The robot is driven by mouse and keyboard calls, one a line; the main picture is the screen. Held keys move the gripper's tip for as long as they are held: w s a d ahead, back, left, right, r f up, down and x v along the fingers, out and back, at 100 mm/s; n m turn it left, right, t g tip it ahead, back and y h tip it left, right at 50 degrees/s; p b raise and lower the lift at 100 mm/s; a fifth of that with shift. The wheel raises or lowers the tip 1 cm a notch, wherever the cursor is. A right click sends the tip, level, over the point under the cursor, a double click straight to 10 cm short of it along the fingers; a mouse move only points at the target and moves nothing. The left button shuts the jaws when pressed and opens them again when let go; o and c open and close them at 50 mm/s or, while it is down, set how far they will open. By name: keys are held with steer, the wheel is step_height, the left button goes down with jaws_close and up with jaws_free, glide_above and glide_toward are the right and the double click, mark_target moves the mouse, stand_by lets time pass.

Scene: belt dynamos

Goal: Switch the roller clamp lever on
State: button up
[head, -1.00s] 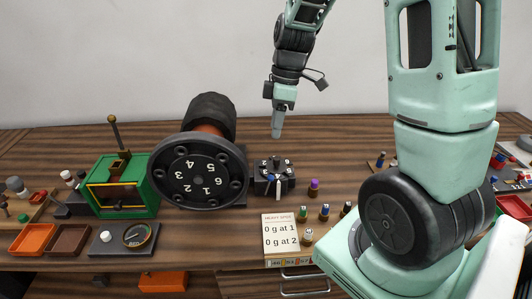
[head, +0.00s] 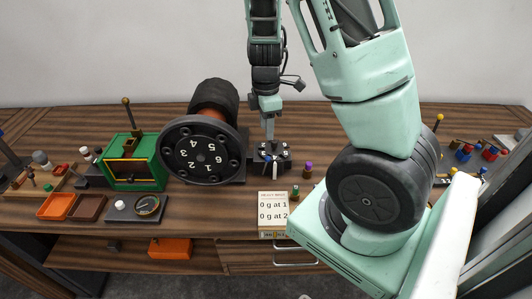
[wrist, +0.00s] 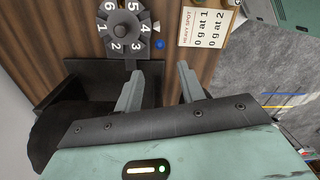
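I cannot tell for sure which part is the roller clamp lever. An upright lever with a brown ball top (head: 126,101) stands at the green box (head: 150,173) on the left. A black dial box (head: 283,164) with a pale pointer-like piece stands right of the big numbered disc (head: 190,170). The wrist view shows its numbered dial (wrist: 124,31) with a round centre knob and a white mark beside 4. My gripper (head: 269,138) hangs pointing down at or just above the dial box; contact is unclear. In the wrist view its fingers (wrist: 160,72) are apart with nothing between them.
The black roller (head: 214,95) lies behind the disc. A heavy-spot card (head: 272,207) stands in front of the dial box, with small coloured pegs (head: 308,169) to the right. Orange (head: 57,206) and brown trays and a gauge (head: 147,205) sit at front left.

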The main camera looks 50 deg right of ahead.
mark_target(267, 157)
step_height(267, 157, down, 10)
steer(key=shift+s+f, duration=0.15)
stand_by(0.3)
jaws_close()
